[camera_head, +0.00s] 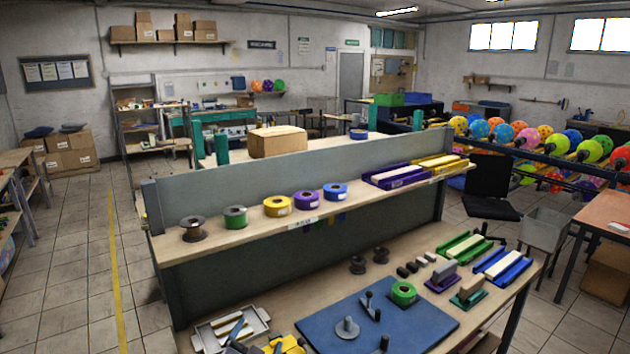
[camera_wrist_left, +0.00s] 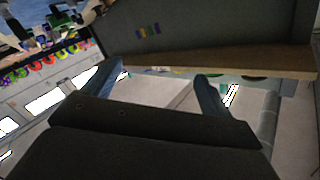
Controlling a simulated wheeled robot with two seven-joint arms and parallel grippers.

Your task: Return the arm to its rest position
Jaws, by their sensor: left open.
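My left gripper (camera_head: 258,338) shows only in part at the bottom edge of the head view, low over the front of the workbench, near a grey tray (camera_head: 262,313) and a yellow item (camera_head: 291,345). In the left wrist view its two blue-grey fingers (camera_wrist_left: 160,72) stand wide apart with nothing between them. That view looks tilted across the room, with a dark panel and a wooden edge beyond the fingers. The rest of my left arm is hidden below the frame. My right gripper does not show.
A raised shelf (camera_head: 165,248) behind holds several spools and rolls, with a cardboard box (camera_head: 277,141) beyond. Floor at left is clear.

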